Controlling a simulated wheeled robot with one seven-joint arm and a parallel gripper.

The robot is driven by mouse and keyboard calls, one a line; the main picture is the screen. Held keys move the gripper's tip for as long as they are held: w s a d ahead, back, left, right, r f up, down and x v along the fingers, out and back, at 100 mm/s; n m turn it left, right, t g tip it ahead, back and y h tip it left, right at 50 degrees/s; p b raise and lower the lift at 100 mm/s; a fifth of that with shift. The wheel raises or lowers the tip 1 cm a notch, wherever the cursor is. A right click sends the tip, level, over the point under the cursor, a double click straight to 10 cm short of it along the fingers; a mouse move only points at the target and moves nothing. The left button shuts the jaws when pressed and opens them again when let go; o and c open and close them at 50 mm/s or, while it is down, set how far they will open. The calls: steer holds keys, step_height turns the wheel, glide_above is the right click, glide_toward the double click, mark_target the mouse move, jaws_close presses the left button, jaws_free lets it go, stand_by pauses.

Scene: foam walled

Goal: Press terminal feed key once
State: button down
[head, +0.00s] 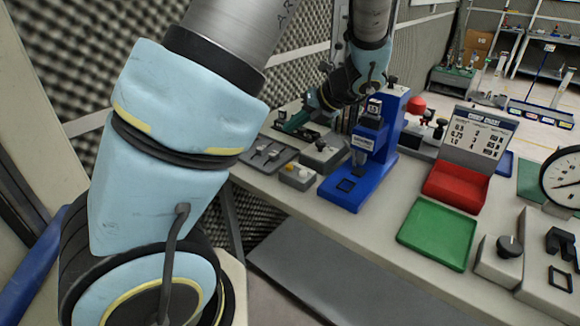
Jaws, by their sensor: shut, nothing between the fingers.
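A blue bench press (372,148) stands on the workbench, with a small dark square on its base. To its left is a small grey box with yellow buttons (297,173). Behind that is a grey box with a dark knob (321,152). No label that I can read shows which part is the terminal feed key. My gripper (328,98) is at the far end of my arm, behind and left of the press head. It is small and dark here, shut, with nothing visible in it. Its fingertips are hard to make out, and I cannot tell whether they touch anything.
A grey tray (266,154) and a green tool (296,121) lie left of the boxes. A red tray (455,190), a green tray (437,232), a knobbed grey box (502,262) and a dial gauge (563,180) stand to the right. Foam walls rise behind the bench.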

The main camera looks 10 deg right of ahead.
steer(key=shift+f, duration=0.15)
steer(key=b, duration=0.8)
glide_above(292, 172)
step_height(292, 172, down, 7)
steer(key=shift+w+d+r, duration=0.1)
steer(key=shift+r, duration=0.1)
steer(key=shift+f, duration=1)
steer(key=shift+f, duration=0.15)
stand_by(0.6)
steer(key=shift+f, duration=0.25)
steer(key=shift+f, duration=0.55)
stand_by(0.7)
steer(key=shift+r, duration=0.1)
steer(key=shift+r+p, duration=0.9)
steer(key=shift+p, duration=0.15)
